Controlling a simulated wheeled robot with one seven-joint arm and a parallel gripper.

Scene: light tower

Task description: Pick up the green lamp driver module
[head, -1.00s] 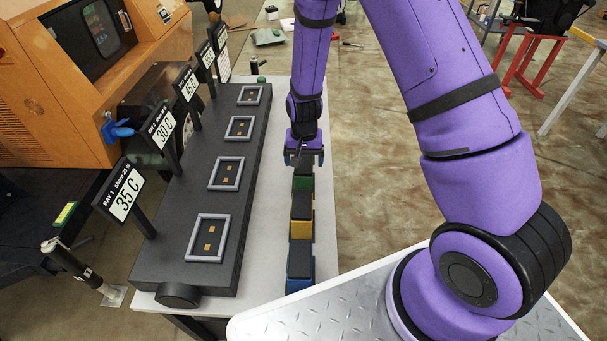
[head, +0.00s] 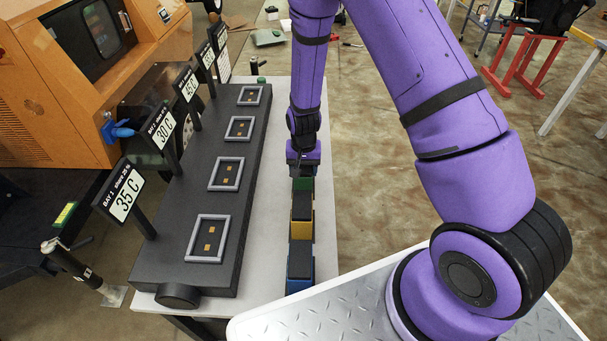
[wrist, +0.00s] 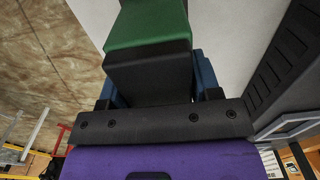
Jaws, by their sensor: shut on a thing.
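The green lamp driver module (head: 302,184) is at the far end of a row of modules on the light table, mostly hidden under my gripper in the head view. In the wrist view its green body (wrist: 148,24) with a dark part sits between the fingers. My gripper (head: 303,170), also in the wrist view (wrist: 153,88), is shut on it from above, with one finger on each side. I cannot tell whether the module is clear of the table.
A yellow module (head: 301,229) and a blue module (head: 299,286), both dark-topped, stand nearer in the same row. To the left is a long black box (head: 194,272) with several framed bays and temperature signs. A narrow strip of table (head: 264,240) is free between.

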